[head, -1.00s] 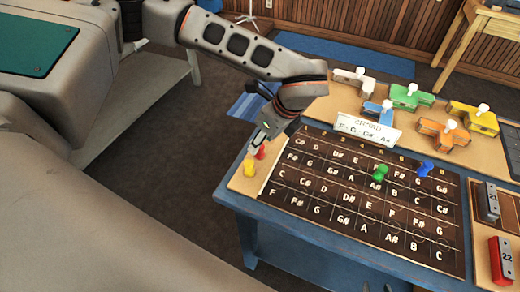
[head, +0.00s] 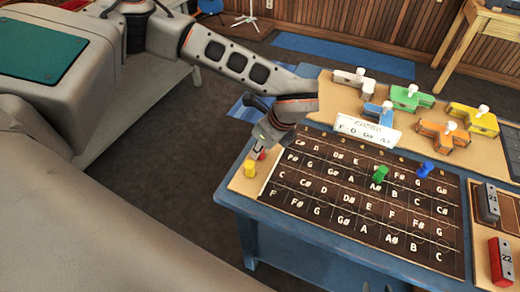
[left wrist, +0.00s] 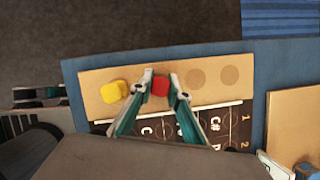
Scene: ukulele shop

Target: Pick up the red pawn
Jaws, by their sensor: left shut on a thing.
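The red pawn (left wrist: 160,86) stands on the tan strip (left wrist: 100,82) at the board's edge, between the two fingers of my left gripper (left wrist: 161,78). The fingers are shut on it. In the head view the left gripper (head: 257,147) reaches down over the strip, and only a little of the red pawn (head: 261,155) shows below it. I cannot see any gap between the pawn and the strip. My right gripper cannot be made out in these frames.
A yellow pawn (head: 249,168) stands close beside the red one. A green pawn (head: 379,174) and a blue pawn (head: 424,169) are on the dark chord board (head: 330,215). A chord card (head: 366,130) and several coloured blocks stand behind it.

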